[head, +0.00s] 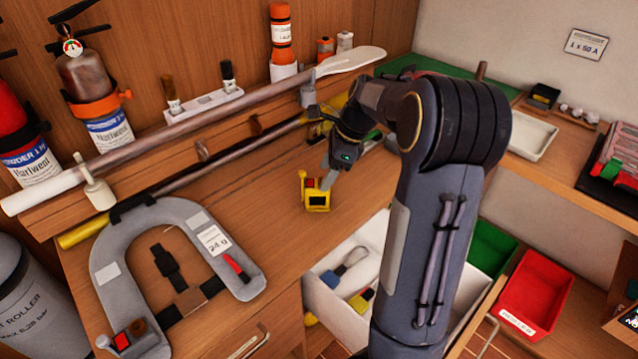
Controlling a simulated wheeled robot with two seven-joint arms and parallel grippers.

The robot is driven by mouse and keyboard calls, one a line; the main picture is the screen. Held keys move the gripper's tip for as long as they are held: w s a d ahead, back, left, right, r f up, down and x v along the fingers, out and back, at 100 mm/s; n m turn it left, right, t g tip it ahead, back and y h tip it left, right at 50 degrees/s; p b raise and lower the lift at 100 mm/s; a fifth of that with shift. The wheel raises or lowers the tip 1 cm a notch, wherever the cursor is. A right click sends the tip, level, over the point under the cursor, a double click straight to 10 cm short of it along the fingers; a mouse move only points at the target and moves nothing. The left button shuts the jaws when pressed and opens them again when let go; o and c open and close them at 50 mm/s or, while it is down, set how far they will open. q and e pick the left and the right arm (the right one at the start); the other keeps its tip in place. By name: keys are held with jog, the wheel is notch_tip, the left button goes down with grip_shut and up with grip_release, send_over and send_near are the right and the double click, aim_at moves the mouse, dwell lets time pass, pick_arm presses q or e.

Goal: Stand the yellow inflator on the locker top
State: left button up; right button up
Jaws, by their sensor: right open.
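The yellow inflator (316,201), a small boxy yellow thing with a dark face and a bit of red, stands on the wooden locker top (250,215) near its front edge, above the open drawer. My right gripper (329,181) is open, its grey fingertips right beside the inflator's upper right side. I cannot tell whether they touch it. My right forearm hides part of the locker top and the drawer. My left gripper is out of view.
A grey life vest (105,255) lies on the left of the locker top. An open white drawer (322,292) holds several items below. Long poles (150,150) run along the back. Red (535,290) and green bins stand at right. Bare wood lies between vest and inflator.

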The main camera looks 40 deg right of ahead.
jog(key=v, duration=0.5)
jog(key=s+a+r+n+t+y, duration=0.1)
jog(key=s+a+r+n+t, duration=0.1)
jog(key=s+a+n, duration=1.05)
jog(key=s+a+f+n, duration=0.5)
jog(key=s+a+n, duration=0.3)
jog(key=a+n, duration=0.2)
jog(key=shift+n+t+h, duration=0.3)
jog(key=shift+n+h, duration=0.1)
jog(key=shift+n, duration=0.55)
jog(key=shift+r, duration=0.1)
